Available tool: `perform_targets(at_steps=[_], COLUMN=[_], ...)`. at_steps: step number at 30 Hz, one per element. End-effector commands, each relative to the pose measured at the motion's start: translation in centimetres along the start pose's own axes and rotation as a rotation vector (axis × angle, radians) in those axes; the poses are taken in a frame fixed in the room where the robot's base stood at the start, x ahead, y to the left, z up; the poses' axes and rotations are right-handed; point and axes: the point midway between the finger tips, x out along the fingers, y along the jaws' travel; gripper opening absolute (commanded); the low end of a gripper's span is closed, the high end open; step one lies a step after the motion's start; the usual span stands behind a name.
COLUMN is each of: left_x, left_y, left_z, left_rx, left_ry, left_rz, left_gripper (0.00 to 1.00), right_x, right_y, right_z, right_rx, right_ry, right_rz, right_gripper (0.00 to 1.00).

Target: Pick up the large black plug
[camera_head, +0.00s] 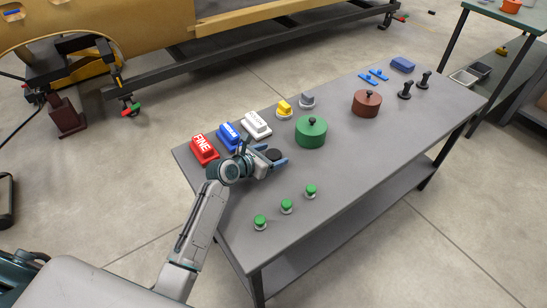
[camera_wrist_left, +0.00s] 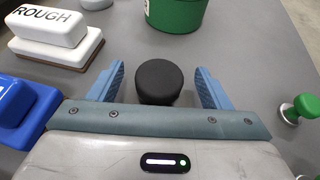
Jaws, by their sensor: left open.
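The large black plug (camera_wrist_left: 158,78) is a round, dark, flat-topped piece on the grey table. In the wrist view it sits between the two blue fingers of my left gripper (camera_wrist_left: 160,72), with visible gaps on both sides. My left gripper (camera_head: 274,156) is open and low over the table's near left part in the head view. There the black plug (camera_head: 273,154) shows small between the fingers and is partly hidden by them. I cannot tell how far its lower part reaches between the fingers. My right gripper is in neither view.
Red (camera_head: 204,149), blue (camera_head: 229,133) and white (camera_head: 256,124) blocks lie left of the gripper. A green lidded pot (camera_head: 311,133) stands beyond it. Small green-topped pieces (camera_head: 287,206) stand nearer the front edge. A brown lidded pot (camera_head: 367,104) and black-handled pieces (camera_head: 405,91) stand farther right.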

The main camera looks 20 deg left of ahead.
Motion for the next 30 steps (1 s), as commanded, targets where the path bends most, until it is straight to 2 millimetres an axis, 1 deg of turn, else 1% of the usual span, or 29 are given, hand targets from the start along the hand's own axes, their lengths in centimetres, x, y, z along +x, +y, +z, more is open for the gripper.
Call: perform_targets(at_steps=[1, 4, 11, 12, 14, 18, 19, 26, 30], left_x=[0.7, 1.5, 1.6, 1.6, 1.6, 1.6, 1.6, 1.6, 1.1], left_y=[0.0, 0.0, 0.0, 0.0, 0.0, 0.0, 0.0, 0.0, 0.0], left_z=[-0.1, -0.1, -0.1, -0.1, -0.1, -0.1, -0.1, 0.0, 1.1], left_rx=[-0.001, -0.001, 0.001, 0.001, 0.001, 0.001, 0.001, 0.001, 0.003], left_ry=[0.0, 0.0, 0.001, 0.001, 0.001, 0.001, 0.001, 0.001, 0.0], left_rz=[0.0, 0.0, 0.0, 0.0, 0.0, 0.0, 0.0, 0.0, 0.0], left_gripper=[0.72, 0.72, 0.72, 0.68, 0.56, 0.29, 0.24, 0.24, 0.24], right_x=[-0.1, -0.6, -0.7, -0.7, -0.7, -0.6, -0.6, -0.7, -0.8], right_y=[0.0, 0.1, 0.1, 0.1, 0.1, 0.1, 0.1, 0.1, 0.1], right_z=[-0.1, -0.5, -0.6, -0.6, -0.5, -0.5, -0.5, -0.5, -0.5], right_rx=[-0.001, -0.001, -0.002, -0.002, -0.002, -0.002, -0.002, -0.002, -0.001], right_ry=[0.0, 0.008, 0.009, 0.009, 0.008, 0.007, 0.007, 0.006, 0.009], right_rz=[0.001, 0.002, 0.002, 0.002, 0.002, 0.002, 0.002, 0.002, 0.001], right_gripper=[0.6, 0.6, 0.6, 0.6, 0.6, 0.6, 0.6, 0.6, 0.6])
